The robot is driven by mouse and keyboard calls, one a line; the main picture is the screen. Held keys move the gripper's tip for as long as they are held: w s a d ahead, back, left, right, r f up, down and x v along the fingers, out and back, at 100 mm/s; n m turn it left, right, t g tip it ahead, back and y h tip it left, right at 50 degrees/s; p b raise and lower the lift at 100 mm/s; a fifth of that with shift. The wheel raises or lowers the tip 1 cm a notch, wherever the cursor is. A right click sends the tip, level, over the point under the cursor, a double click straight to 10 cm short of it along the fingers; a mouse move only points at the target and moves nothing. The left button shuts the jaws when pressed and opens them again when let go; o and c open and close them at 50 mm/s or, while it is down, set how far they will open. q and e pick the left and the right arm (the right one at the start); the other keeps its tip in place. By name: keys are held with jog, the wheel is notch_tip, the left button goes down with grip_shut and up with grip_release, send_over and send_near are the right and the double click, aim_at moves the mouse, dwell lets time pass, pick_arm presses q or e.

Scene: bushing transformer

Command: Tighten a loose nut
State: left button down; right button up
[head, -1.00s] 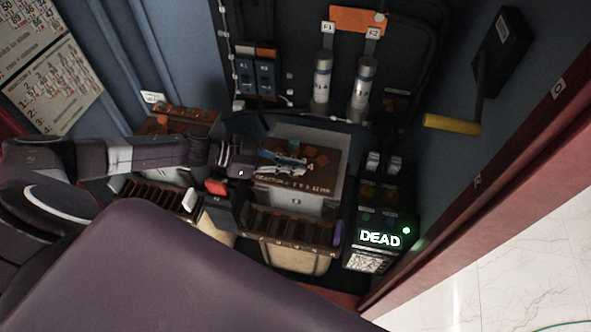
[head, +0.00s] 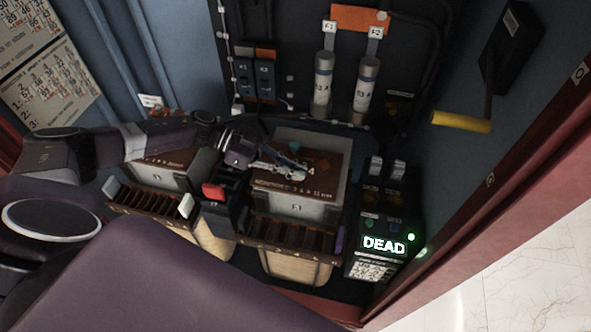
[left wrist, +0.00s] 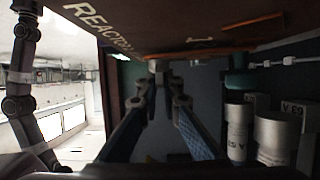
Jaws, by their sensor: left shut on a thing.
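The reactor box (head: 300,207) has a brown top with white lettering, and its brown face also shows in the left wrist view (left wrist: 190,28). My left gripper (head: 298,172) lies over this top, with its arm coming from the left. In the left wrist view its two fingers (left wrist: 166,82) reach toward the brown face and close on a small part there. I take this part for the nut; its shape is mostly hidden by the fingertips. An orange piece (head: 323,159) and a teal piece (head: 294,146) stand on the top near the gripper. My right gripper is out of view.
A tester (head: 380,245) reading DEAD with a green light stands at the right. Two grey cylinders (head: 366,88) rise behind the box. A yellow-handled lever (head: 461,122) sticks out from the right wall. A red-topped part (head: 213,191) stands left of the box.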

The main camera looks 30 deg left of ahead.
pick_arm(q)
jog(key=shift+s+a+f, duration=0.1)
jog(key=shift+s+f, duration=0.15)
jog(key=shift+f, duration=0.15)
jog(key=c, duration=2.1)
grip_release()
jog(key=shift+w, duration=0.1)
jog(key=shift+w+r, duration=0.1)
jog(key=shift+a, duration=0.15)
jog(key=v, duration=1.1)
jog(key=shift+a+r, duration=0.25)
jog(key=shift+a, duration=0.05)
